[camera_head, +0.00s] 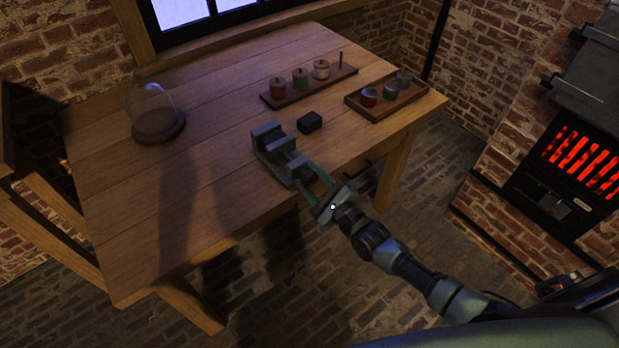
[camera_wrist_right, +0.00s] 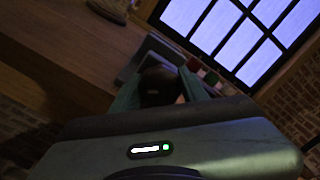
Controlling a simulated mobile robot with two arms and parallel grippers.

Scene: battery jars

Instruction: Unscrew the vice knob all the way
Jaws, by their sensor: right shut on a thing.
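The grey vice (camera_head: 277,152) stands on the wooden table near its front edge. My right gripper (camera_head: 314,183) reaches in from the lower right, its fingers at the near end of the vice. In the right wrist view, the fingers of my right gripper (camera_wrist_right: 160,90) are around a dark round knob (camera_wrist_right: 158,84), with the vice (camera_wrist_right: 150,52) behind it. My right gripper is shut on this knob. In the head view the knob is hidden between the fingers. My left gripper is not in view.
A small black block (camera_head: 310,122) lies just behind the vice. A rack with coloured spools (camera_head: 300,79) and a wooden tray of jars (camera_head: 388,92) stand at the back right. A glass dome (camera_head: 155,112) stands at the left. The table's left front is clear.

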